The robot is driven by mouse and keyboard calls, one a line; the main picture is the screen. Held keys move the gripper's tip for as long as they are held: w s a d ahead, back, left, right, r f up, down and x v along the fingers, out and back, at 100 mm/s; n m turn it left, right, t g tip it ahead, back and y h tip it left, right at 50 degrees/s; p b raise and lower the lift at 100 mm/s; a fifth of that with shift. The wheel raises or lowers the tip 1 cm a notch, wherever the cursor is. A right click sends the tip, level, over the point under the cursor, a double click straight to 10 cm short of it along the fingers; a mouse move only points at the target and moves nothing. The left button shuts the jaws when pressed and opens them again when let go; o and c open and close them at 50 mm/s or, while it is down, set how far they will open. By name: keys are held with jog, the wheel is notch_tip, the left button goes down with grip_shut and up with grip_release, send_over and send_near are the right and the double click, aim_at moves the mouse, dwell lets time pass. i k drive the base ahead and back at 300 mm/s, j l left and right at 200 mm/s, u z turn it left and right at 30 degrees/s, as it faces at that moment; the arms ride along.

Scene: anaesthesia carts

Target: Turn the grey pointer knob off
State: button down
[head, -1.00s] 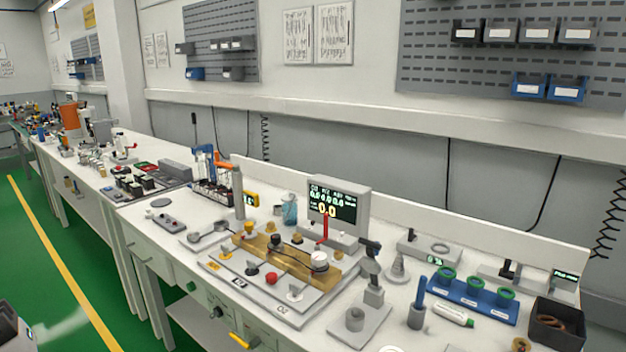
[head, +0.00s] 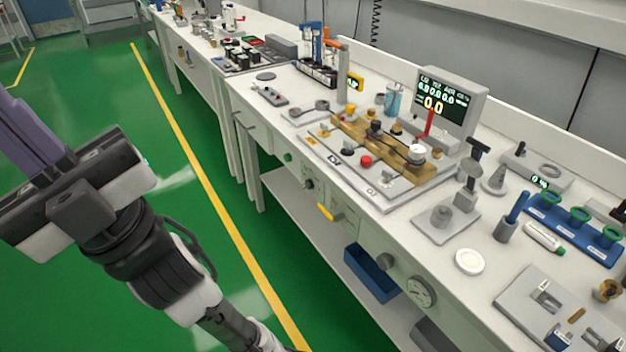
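Several controls sit on the front panel of the white bench. A small dark grey knob (head: 308,184) is on the panel left of a yellow lever handle (head: 325,211). A larger round grey knob (head: 386,261) is further right, beside a dial gauge (head: 421,291). I cannot tell for certain which is the pointer knob, nor read a pointer's direction. My gripper (head: 28,140) is at the left in the head view, over the green floor, well apart from the panel. Its purple fingers point up and left; their spacing is unclear.
The bench top holds a board with several knobs (head: 365,160), a display (head: 445,100), a blue rack (head: 572,228) and a white disc (head: 469,261). A blue bin (head: 371,273) is under the panel. The floor aisle with a yellow line (head: 205,180) is clear.

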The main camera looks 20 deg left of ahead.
aim_at(308, 184)
jog(key=i+j, duration=0.1)
jog(key=j, duration=0.45)
jog(key=i+j, duration=0.1)
jog(key=j, duration=0.45)
jog(key=i+j, duration=0.1)
jog(key=j, duration=0.45)
jog(key=z, duration=0.05)
